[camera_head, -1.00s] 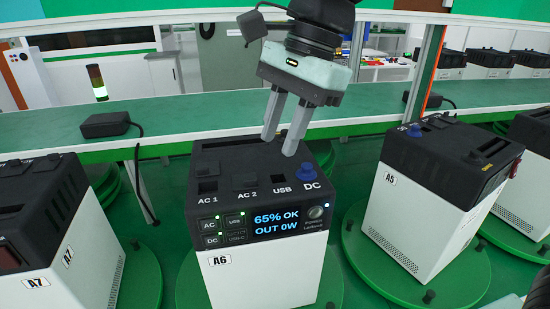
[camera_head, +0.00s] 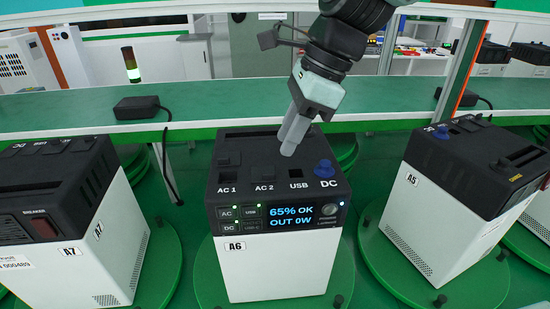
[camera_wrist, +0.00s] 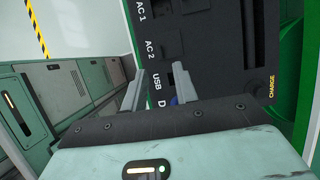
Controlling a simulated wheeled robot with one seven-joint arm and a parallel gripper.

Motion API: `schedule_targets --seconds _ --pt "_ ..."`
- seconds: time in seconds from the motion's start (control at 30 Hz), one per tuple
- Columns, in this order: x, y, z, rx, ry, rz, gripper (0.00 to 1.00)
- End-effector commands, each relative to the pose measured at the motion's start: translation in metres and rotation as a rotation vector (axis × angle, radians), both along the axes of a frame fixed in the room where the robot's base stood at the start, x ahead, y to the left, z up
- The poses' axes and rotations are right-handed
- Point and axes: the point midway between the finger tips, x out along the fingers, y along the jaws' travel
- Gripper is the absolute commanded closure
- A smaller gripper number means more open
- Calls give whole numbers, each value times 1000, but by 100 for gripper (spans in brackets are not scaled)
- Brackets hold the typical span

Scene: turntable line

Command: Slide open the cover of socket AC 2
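The power unit A6 (camera_head: 275,270) has a white body and a black top with sockets labelled AC 1, AC 2, USB and DC. The AC 2 cover (camera_head: 263,172) is a dark flap above its label, and it looks closed. My gripper (camera_head: 287,147) is above the unit's top, behind and between AC 2 and USB. In the wrist view my gripper (camera_wrist: 160,84) has its two fingers apart with nothing between them. Contact with the top cannot be told.
A blue DC cap (camera_head: 324,168) stands right of the dark USB socket (camera_head: 295,173). The screen (camera_head: 290,218) reads 65% OK, OUT 0W. Units A7 (camera_head: 100,230) and A5 (camera_head: 430,220) flank it on green turntables. A green bench (camera_head: 220,100) runs behind.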

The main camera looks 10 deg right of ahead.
Motion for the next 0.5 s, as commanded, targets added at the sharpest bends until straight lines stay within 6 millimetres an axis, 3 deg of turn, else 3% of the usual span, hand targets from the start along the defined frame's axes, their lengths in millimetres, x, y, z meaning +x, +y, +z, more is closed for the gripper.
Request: schedule_targets --seconds 0.2,0.5 --pt "0 15 -38 -3 4 1 71" --pt "0 24 -60 -2 0 1 71"
